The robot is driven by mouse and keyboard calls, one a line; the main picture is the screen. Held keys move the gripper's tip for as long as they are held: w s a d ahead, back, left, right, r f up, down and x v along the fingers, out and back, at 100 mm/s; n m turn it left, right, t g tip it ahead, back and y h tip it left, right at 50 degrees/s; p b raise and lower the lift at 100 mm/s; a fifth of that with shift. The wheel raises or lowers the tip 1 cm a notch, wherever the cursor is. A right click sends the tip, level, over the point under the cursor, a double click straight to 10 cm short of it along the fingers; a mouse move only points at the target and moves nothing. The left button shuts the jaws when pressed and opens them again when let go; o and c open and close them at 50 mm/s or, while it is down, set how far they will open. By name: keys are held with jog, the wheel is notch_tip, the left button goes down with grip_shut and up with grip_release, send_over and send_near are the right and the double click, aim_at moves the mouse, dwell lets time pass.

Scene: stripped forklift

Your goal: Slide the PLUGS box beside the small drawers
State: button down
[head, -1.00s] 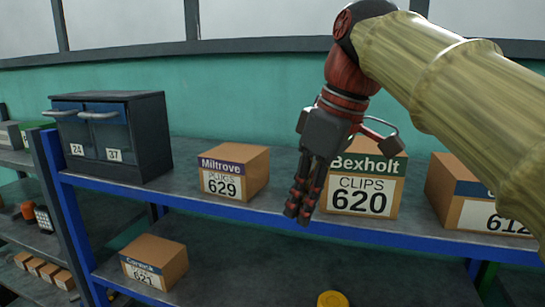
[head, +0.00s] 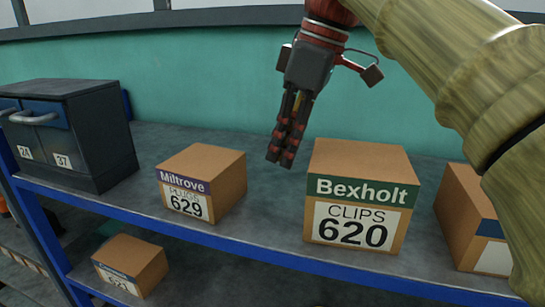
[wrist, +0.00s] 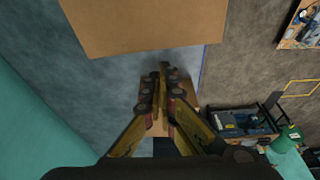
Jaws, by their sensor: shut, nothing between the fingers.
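The PLUGS box (head: 225,180) is a brown carton with a purple Miltrove band and the number 629. It stands upright on the upper shelf. The small drawers (head: 100,135), a dark cabinet with blue fronts marked 24 and 37, stand to its left with a gap between. My gripper (head: 275,158) is shut and empty, fingers pointing down, to the right of the PLUGS box and apart from it, left of the CLIPS box. In the wrist view the shut fingers (wrist: 162,88) partly hide a brown box (wrist: 188,93), likely the PLUGS box.
The CLIPS box (head: 360,165), with a green Bexholt band, stands to the right; a big brown box top fills the upper wrist view. Another carton (head: 455,215) is at the far right. A small carton (head: 130,265) sits on the lower shelf. The teal wall closes the back.

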jog(key=x, duration=0.8)
jog(key=shift+s, duration=0.2)
jog(key=a, duration=0.1)
jog(key=w+a+p, duration=0.1)
jog(key=a, duration=0.1)
jog(key=shift+w+a+f, duration=0.15)
jog(key=shift+a+f, duration=0.1)
jog(key=shift+a, duration=0.25)
jog(key=shift+a, duration=0.1)
